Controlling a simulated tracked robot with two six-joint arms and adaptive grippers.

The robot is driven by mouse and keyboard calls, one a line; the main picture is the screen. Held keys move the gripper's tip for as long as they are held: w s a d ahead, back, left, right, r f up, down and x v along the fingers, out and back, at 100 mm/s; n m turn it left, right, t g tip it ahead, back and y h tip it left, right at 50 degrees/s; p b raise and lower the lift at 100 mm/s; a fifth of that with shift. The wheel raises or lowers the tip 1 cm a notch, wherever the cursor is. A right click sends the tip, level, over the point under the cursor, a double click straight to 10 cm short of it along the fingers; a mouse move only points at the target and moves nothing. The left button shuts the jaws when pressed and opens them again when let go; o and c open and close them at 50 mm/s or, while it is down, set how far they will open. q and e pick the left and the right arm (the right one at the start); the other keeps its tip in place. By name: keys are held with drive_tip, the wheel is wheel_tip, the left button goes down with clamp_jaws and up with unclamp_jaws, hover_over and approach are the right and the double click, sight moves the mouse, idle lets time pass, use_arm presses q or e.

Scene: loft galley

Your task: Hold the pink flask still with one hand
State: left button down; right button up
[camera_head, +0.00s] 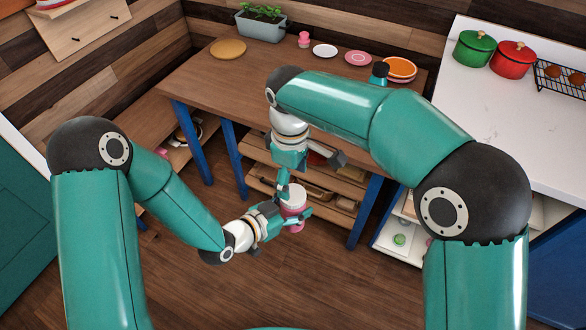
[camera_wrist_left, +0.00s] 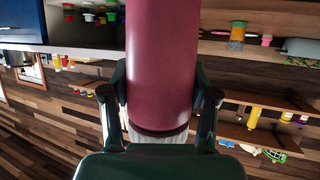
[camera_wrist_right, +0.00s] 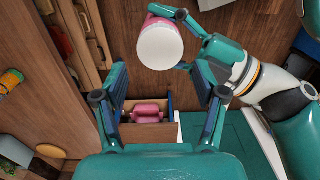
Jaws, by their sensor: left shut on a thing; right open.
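The pink flask (camera_head: 295,212) with a pale top is held upright in the air in front of the wooden table. My left gripper (camera_head: 292,208) is shut around its side. In the left wrist view the flask's pink body (camera_wrist_left: 162,60) stands between the two fingers (camera_wrist_left: 160,110). My right gripper (camera_head: 284,187) is open and empty, just above and beside the flask's top in the head view. In the right wrist view the flask's white round end (camera_wrist_right: 160,45) lies beyond the open fingers (camera_wrist_right: 158,82), apparently apart from them. The flask's far side is hidden.
The wooden table (camera_head: 205,75) carries a planter (camera_head: 262,27), a round board (camera_head: 228,49) and plates. Shelves with items lie under it. A white counter (camera_head: 490,100) with green (camera_head: 474,48) and red pots (camera_head: 512,58) stands at right. Open floor (camera_head: 290,285) lies below the grippers.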

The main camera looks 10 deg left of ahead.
sight(293, 194)
drive_tip(key=shift+f, duration=2.7)
drive_tip(key=c, duration=1)
drive_tip(key=o, duration=1.3)
wheel_tip(293, 194, up, 12)
drive_tip(key=shift+w+f, duration=0.1)
